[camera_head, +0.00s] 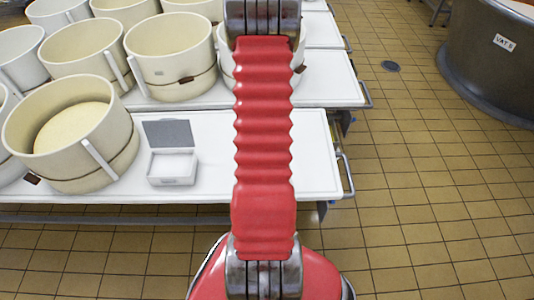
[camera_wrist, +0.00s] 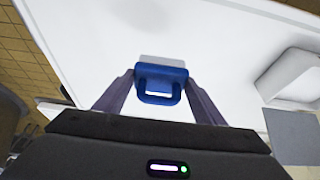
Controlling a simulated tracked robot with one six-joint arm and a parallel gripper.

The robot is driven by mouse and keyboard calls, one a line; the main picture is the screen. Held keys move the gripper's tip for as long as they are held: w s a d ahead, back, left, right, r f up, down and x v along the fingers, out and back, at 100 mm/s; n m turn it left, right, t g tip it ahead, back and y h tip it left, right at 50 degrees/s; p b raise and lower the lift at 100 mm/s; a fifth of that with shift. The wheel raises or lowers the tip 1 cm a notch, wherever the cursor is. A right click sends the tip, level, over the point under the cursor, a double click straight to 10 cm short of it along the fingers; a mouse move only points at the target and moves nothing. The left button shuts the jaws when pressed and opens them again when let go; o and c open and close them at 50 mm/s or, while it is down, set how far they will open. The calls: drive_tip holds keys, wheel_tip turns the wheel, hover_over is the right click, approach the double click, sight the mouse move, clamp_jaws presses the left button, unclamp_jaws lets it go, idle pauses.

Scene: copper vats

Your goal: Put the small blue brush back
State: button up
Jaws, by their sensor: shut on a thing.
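The small blue brush (camera_wrist: 161,72) is between the two fingers of my gripper (camera_wrist: 160,86) in the wrist view. My gripper is shut on it, with a finger at each side of its blue handle loop. A pale edge, perhaps the bristles, shows beyond the blue part, over the white table top (camera_wrist: 200,35). I cannot tell whether the brush touches the table. In the head view my arm hides the gripper and the brush.
A small white box with a raised grey lid (camera_head: 172,165) stands open on the white table (camera_head: 215,135); it also shows at the right in the wrist view (camera_wrist: 290,78). Several cream cheese moulds (camera_head: 75,130) stand left and behind. A large vat (camera_head: 490,60) is at right. Tiled floor is clear.

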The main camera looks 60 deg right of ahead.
drive_tip(key=shift+w+d+f+n+t, duration=0.15)
drive_tip(key=shift+w+n+t, duration=0.1)
drive_tip(key=shift+w+n, duration=0.55)
drive_tip(key=shift+w+d+f+n+t, duration=0.2)
drive_tip(key=shift+w+n, duration=0.3)
drive_tip(key=shift+w, duration=0.55)
drive_tip(key=w+a+n+t+y, duration=0.2)
drive_tip(key=w+n+y, duration=0.2)
drive_tip(key=w+n, duration=0.65)
drive_tip(key=a+n, duration=0.1)
drive_tip(key=a+n+y, duration=0.1)
drive_tip(key=a+n, duration=0.1)
drive_tip(key=a+n+g, duration=0.1)
drive_tip(key=a, duration=0.1)
drive_tip(key=shift+f+n+y, duration=0.3)
drive_tip(key=shift+n+y, duration=0.05)
drive_tip(key=shift+y, duration=0.05)
